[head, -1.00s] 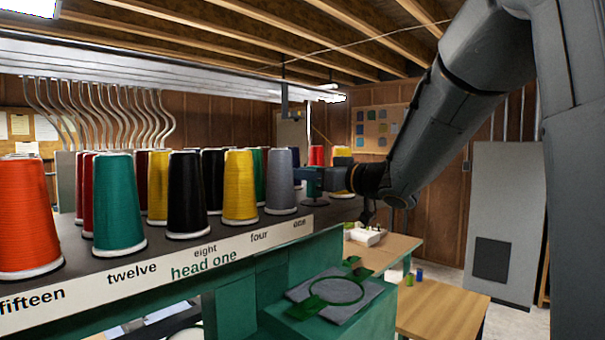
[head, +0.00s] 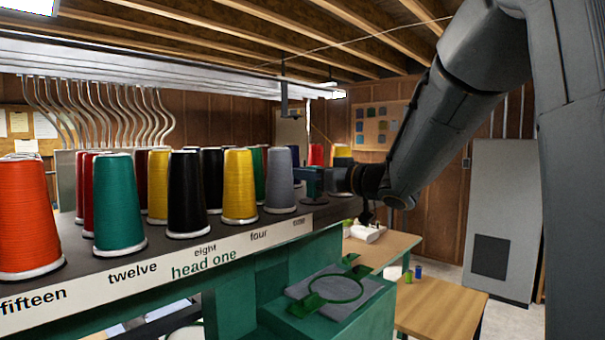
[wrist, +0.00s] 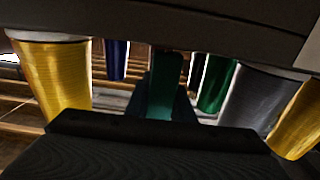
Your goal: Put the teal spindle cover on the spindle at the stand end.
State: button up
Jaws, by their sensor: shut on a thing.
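My gripper (head: 311,184) is at the right end of the cone stand (head: 150,248), next to the grey cone above the label "one". In the wrist view a teal piece, which I take to be the teal spindle cover (wrist: 165,82), stands between the dark blue fingers (wrist: 165,108). The gripper is shut on it. The cover's far end reaches towards the stand surface, which shows along the top of the wrist view. I cannot tell whether it touches the stand. The spindle is not distinguishable in either view.
The grey cone (head: 280,180) is close on the gripper's left, with yellow (head: 240,185), black (head: 187,195) and teal (head: 118,205) cones farther left. Red and yellow cones (head: 342,153) show behind the gripper. A green hoop (head: 335,288) lies below. Wooden tables (head: 440,305) are at the right.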

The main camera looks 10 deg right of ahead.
jog(key=shift+f, duration=0.15)
jog(key=o, duration=1.1)
